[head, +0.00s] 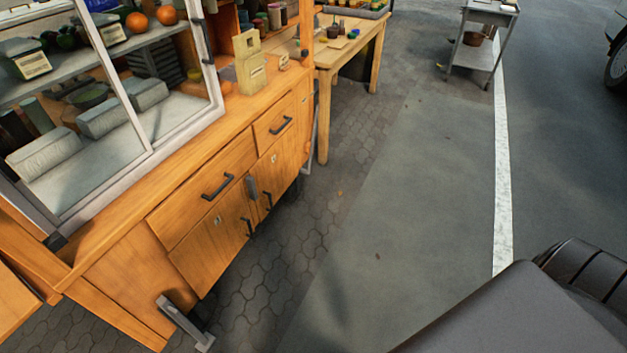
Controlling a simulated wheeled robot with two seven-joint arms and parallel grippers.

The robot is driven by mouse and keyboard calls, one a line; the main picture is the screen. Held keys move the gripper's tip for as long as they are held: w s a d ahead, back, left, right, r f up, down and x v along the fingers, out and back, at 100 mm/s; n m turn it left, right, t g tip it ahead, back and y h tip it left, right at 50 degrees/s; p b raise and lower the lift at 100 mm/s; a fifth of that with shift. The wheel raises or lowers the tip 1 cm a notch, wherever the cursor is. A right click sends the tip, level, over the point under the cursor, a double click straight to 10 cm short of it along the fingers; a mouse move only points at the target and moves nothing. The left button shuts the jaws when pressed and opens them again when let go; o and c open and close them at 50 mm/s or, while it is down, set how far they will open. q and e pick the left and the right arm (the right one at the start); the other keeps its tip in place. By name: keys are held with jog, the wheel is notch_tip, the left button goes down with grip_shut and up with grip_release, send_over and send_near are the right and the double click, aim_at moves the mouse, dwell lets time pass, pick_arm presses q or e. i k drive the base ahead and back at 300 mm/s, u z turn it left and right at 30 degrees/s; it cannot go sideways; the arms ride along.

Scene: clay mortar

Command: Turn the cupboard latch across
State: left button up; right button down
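The wooden cupboard (215,240) is the lower part of an orange-brown stall on the left of the head view. It has two doors side by side, each with a dark bar handle, and both look closed. A small grey latch (252,188) sits near the top of the seam between the doors. It looks roughly upright, along the seam, but it is small and its exact angle is hard to tell. Neither of my grippers is in view, and nothing touches the latch.
Two drawers with dark handles (218,187) sit above the doors. A glass display case (90,110) stands on the counter. A metal bracket (185,323) sticks out at the stall's near bottom corner. A wooden table (345,55) and grey cart (480,40) stand farther back. The pavement (380,220) before the cupboard is clear.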

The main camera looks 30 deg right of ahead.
aim_at(249, 179)
jog(key=z, duration=0.55)
jog(key=k, duration=0.45)
jog(key=z, duration=1.7)
jog(key=i, duration=1.4)
jog(key=u, duration=0.15)
jog(key=i, duration=0.8)
jog(key=u, duration=1.35)
jog(key=i, duration=0.65)
jog(key=u, duration=0.7)
